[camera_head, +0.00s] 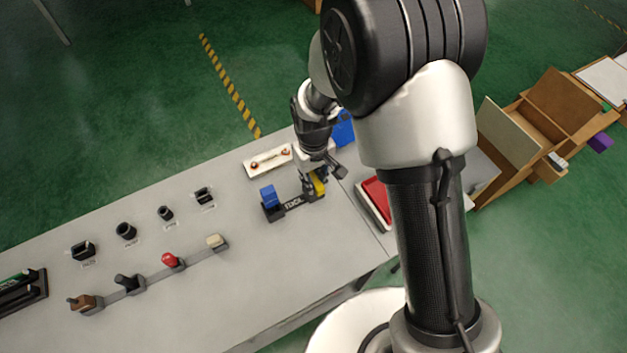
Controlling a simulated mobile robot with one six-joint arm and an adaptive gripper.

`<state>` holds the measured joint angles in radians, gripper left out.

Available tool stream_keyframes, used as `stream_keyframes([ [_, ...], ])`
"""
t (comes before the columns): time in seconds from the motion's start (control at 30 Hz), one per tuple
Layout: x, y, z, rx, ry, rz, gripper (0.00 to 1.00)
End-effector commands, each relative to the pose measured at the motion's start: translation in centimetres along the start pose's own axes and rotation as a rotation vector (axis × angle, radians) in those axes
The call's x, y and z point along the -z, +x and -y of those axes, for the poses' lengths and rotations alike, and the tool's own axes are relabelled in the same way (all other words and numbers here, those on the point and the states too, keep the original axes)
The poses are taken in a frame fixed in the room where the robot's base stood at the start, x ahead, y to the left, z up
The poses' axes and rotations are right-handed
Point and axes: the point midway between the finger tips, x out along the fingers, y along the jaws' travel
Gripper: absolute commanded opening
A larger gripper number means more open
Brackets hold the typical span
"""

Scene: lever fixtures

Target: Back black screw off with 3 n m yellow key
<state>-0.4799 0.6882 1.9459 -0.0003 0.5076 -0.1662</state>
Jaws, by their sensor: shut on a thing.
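The yellow key (320,187) stands at the right end of a black rack (292,205) marked with what looks like TOOL. My gripper (316,178) is over that end of the rack and shut on the yellow key. I cannot tell whether the key is still seated in the rack. A blue key (268,193) stands at the rack's left end, apart from my gripper. Several small black fixtures, one of them here (165,213), stand in a row at the left; I cannot tell which is the black screw.
A row of levers has brown, black, red (170,260) and cream (215,240) handles near the table's front. A white tray (249,168) lies behind the rack. A red tray (374,203) is at the right. The table between rack and levers is clear.

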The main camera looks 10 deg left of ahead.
Motion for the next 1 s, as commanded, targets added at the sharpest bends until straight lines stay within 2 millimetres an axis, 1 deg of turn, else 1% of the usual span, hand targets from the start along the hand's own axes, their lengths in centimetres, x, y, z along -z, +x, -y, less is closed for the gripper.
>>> stream_keyframes([
  [0.27, 0.0, -0.3, 0.0, 0.0, 0.0, -0.001, 0.0],
  [0.37, 0.1, -0.9, 0.0, 0.0, 0.0, -0.002, 0.0],
  [0.47, 0.1, -2.1, 0.0, -0.001, 0.0, -0.003, 0.0],
  [0.57, 0.1, -3.8, 0.0, -0.001, 0.0, -0.005, 0.0],
  [0.67, 0.1, -6.0, 0.0, -0.001, 0.0, -0.005, 0.0],
  [1.0, 0.1, -14.1, 0.0, -0.001, 0.0, -0.005, 0.0],
])
